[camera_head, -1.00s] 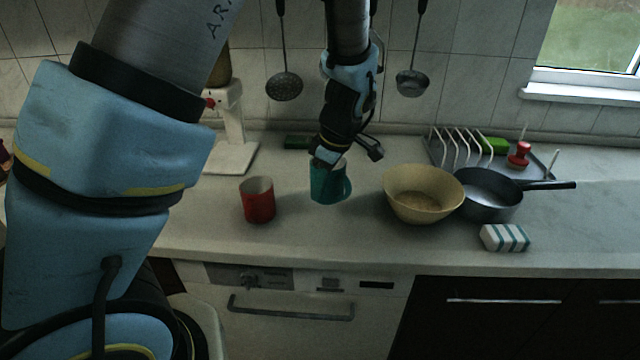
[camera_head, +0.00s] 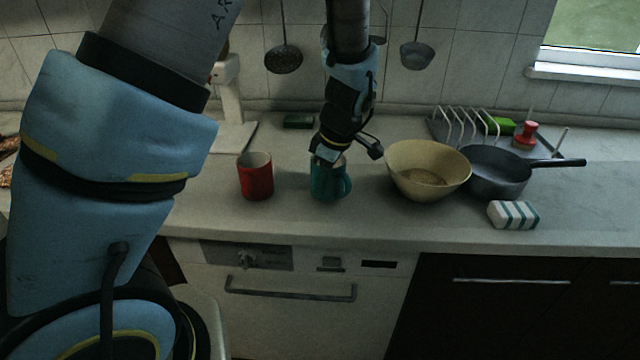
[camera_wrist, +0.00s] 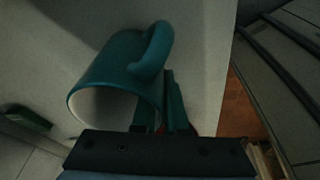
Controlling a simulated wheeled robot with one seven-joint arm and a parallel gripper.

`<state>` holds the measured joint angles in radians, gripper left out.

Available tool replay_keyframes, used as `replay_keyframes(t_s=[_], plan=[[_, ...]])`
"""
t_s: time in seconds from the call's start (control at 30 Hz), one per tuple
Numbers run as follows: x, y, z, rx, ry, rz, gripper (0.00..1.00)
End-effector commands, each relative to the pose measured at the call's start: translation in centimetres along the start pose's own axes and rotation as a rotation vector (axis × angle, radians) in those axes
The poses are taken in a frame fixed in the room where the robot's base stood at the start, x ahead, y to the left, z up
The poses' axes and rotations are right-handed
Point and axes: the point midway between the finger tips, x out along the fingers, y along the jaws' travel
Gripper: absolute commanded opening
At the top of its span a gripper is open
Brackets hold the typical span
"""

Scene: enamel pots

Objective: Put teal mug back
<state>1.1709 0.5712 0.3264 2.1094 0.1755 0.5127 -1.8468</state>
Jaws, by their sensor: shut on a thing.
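The teal mug (camera_head: 328,184) is upright at the counter, right of the red mug (camera_head: 255,177). My gripper (camera_head: 326,160) reaches down from above and is shut on the mug's rim and wall. The mug's handle points right in the head view. Its base looks level with the red mug's base, but I cannot tell whether it touches the counter. In the wrist view the teal mug (camera_wrist: 115,72) shows its pale inside and its handle, with my gripper's fingers (camera_wrist: 168,112) at its wall. The fingertips are partly hidden in the head view.
A cream bowl (camera_head: 428,165) stands close on the right, with a dark pan (camera_head: 497,172) beyond it. A striped block (camera_head: 513,214) lies near the front edge. Counter (camera_head: 370,222) in front is clear.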

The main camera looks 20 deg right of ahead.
Motion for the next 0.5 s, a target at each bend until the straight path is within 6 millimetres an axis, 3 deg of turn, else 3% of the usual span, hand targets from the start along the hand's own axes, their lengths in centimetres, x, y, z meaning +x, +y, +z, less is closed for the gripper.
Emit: replay_keyframes(t_s=[0.5], plan=[[0.74,0.03,0.18,-0.001,0.000,0.001,0.00]])
